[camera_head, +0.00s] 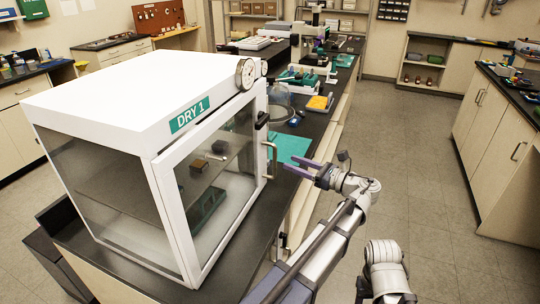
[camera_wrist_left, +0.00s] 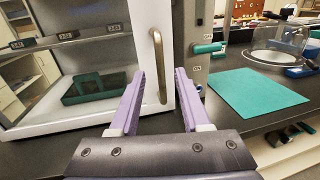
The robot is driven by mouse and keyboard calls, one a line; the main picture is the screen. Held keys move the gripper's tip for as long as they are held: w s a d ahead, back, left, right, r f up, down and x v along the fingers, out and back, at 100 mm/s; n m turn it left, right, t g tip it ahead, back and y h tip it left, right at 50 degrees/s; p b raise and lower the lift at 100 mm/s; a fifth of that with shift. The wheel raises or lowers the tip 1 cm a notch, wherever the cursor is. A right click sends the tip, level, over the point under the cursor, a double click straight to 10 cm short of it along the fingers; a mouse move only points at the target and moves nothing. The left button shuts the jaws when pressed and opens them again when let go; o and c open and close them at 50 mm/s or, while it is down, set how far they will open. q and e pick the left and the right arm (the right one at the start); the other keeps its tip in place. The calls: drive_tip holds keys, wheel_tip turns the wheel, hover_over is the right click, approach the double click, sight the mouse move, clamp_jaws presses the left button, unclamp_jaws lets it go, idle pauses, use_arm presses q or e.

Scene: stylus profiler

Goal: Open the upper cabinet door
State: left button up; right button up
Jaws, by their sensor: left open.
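The white cabinet (camera_head: 110,85) marked DRY 1 stands on the black bench. Its glazed front door (camera_head: 172,205) looks shut, with a white frame. A metal bar handle (camera_head: 270,160) stands upright on the door's right edge; it also shows in the left wrist view (camera_wrist_left: 161,68). My left gripper (camera_head: 291,165) is open and empty, just right of the handle and apart from it in the head view. In the left wrist view its purple fingers (camera_wrist_left: 159,75) point ahead, with the handle showing between them. My right gripper is out of view.
A latch with a green grip (camera_wrist_left: 208,48) is right of the handle. A green mat (camera_head: 288,148) and a glass dome (camera_wrist_left: 278,42) lie beyond on the bench. A dark tray (camera_wrist_left: 95,87) is inside the cabinet. The floor (camera_head: 410,170) on the right is clear.

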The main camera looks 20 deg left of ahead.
use_arm(q)
hover_over(274, 174)
drive_tip(key=shift+w+a, duration=0.1)
drive_tip(key=shift+w, duration=0.2)
clamp_jaws()
idle(0.5)
idle(1.0)
